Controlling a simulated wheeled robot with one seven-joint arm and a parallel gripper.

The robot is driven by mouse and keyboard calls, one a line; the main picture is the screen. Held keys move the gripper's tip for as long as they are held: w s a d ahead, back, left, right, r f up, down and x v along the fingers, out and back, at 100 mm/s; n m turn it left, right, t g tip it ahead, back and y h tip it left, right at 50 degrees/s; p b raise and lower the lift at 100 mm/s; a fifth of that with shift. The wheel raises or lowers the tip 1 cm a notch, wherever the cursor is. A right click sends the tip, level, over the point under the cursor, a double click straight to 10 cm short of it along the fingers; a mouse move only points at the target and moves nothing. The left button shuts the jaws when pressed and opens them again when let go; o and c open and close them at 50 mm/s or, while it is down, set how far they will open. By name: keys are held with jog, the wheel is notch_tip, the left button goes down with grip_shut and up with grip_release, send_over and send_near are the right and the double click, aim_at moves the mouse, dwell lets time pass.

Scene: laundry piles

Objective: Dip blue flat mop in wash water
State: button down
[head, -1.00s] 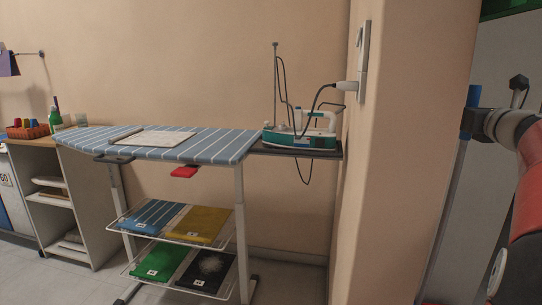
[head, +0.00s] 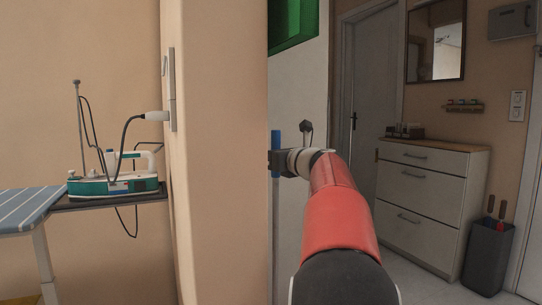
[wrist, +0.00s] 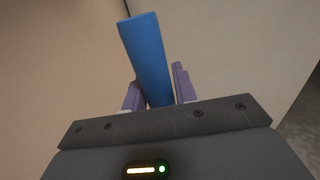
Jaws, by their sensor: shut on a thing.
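My gripper (head: 277,163) is shut on a blue handle (head: 276,145), held upright ahead of my red arm. In the wrist view the same blue handle (wrist: 149,55) stands between the purple fingers of my gripper (wrist: 160,95). Its lower part is hidden behind the wrist, so I cannot see a mop head. No wash water or bucket shows in either view.
A beige wall corner (head: 220,150) stands just left of my gripper. An iron (head: 120,180) rests at the ironing board's (head: 22,208) end. At right are a white chest of drawers (head: 425,200), a dark bin (head: 487,255) and a grey door (head: 368,110). Floor before the chest is clear.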

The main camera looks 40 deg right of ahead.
aim_at(271, 143)
notch_tip(271, 143, down, 16)
jog(key=b, duration=1.2)
jog(key=shift+f, duration=0.7)
dwell(0.9)
notch_tip(271, 143, up, 21)
jog(key=p, duration=1.8)
jog(key=shift+f+p, duration=0.2)
jog(key=shift+p, duration=0.1)
notch_tip(271, 143, up, 3)
